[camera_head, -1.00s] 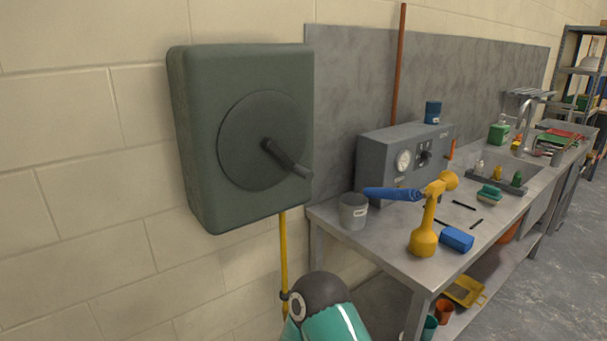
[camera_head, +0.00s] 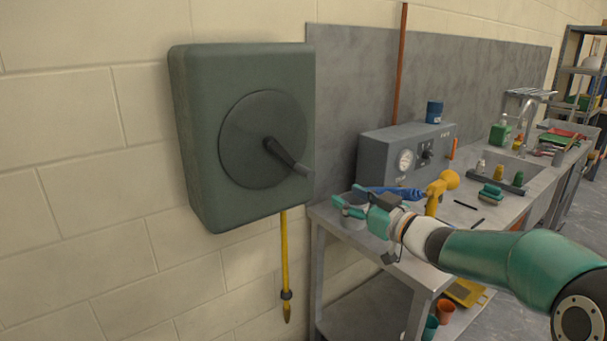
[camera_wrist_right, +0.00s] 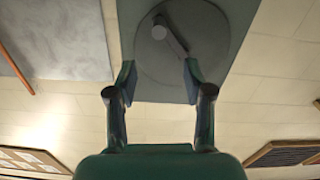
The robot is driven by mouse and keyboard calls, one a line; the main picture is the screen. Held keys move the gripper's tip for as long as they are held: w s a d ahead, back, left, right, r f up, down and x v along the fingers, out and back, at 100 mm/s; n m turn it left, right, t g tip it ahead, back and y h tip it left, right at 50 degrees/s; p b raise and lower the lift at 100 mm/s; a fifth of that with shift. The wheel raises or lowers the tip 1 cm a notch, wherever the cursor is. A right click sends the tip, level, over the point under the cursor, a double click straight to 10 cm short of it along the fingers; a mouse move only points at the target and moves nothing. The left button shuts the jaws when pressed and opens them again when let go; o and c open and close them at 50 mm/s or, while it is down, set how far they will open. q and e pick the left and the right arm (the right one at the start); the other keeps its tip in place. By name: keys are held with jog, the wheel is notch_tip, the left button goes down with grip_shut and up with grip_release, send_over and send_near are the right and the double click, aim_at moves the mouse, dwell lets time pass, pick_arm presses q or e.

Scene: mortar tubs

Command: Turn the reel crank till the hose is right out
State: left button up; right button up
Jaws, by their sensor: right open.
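The green hose reel box (camera_head: 205,130) hangs on the wall. Its dark round disc (camera_head: 245,125) carries the crank (camera_head: 285,155), whose arm slopes down to the right to the handle. The yellow hose (camera_head: 284,250) hangs straight down from the box and ends in a pointed tip above the floor. My right gripper (camera_head: 347,200) is open and empty, below and to the right of the crank, apart from it. In the right wrist view, the crank (camera_wrist_right: 170,38) lies beyond the open fingers (camera_wrist_right: 158,78), with nothing between them. My left gripper is not in view.
A metal bench (camera_head: 400,248) stands right of the reel, with a grey cup (camera_head: 354,214) behind my right gripper. A grey gauge box (camera_head: 400,155), a yellow spray tool (camera_head: 436,190) and a sink lie farther along. The wall below the reel is clear.

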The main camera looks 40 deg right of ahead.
aim_at(305, 171)
jog(key=w+p, duration=0.1)
jog(key=w, duration=0.4)
jog(key=w+d+p, duration=0.1)
jog(key=w, duration=0.5)
jog(key=w+d+p, duration=0.1)
jog(key=w, duration=0.4)
jog(key=shift+w+r, duration=0.2)
jog(key=shift+w, duration=0.1)
jog(key=shift+c, duration=0.2)
grip_shut()
